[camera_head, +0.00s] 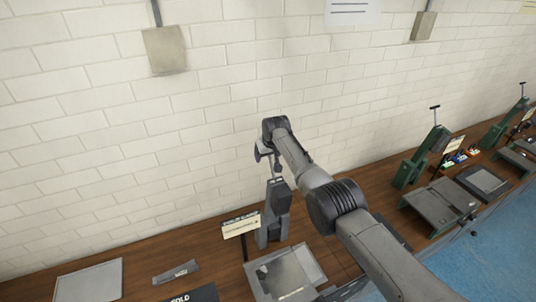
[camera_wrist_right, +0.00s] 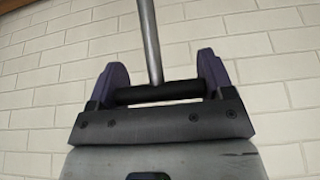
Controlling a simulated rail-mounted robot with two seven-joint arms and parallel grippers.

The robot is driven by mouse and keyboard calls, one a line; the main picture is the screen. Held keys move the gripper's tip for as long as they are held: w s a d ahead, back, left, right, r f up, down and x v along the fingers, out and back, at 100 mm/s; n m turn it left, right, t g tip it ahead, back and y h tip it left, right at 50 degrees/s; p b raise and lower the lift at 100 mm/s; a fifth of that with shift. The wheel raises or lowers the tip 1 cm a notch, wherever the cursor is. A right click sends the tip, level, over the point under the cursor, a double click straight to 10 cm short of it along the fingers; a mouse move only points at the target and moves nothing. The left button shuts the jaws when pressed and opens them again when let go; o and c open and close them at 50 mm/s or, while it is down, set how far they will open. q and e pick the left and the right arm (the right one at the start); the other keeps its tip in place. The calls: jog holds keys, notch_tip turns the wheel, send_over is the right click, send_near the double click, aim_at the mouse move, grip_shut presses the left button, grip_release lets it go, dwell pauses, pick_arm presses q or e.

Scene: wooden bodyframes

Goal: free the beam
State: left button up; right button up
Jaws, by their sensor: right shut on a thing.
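My right gripper (camera_head: 262,150) is at the top of a grey upright machine (camera_head: 277,202) on the bench. In the right wrist view, the purple fingers of my right gripper (camera_wrist_right: 161,86) are shut on a black crossbar handle (camera_wrist_right: 172,91). A thin metal rod (camera_wrist_right: 150,40) meets the middle of the bar, so it looks like a T-handle. A grey flat bed (camera_head: 262,275) with a pale plate (camera_head: 292,270) lies in front of the machine. I cannot tell which part is the beam. My left gripper is not in view.
A sign (camera_head: 241,226) stands left of the machine. A grey tray (camera_head: 88,282) and a small labelled block (camera_head: 176,272) lie on the wooden bench. Green machines (camera_head: 422,158) with T-handles stand at the right. A white brick wall (camera_head: 90,120) runs behind.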

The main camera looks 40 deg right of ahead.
jog(key=shift+f, duration=0.3)
jog(key=o, duration=0.9)
jog(key=shift+c, duration=0.2)
jog(key=o, duration=0.4)
jog(key=shift+r, duration=0.15)
jog(key=shift+r, duration=0.1)
jog(key=shift+s+r+p, duration=0.15)
jog(key=shift+r+p, duration=0.15)
jog(key=shift+r, duration=0.35)
jog(key=b+v, duration=0.2)
jog(key=v, duration=1)
jog(key=shift+s+r, duration=0.1)
jog(key=shift+s, duration=0.05)
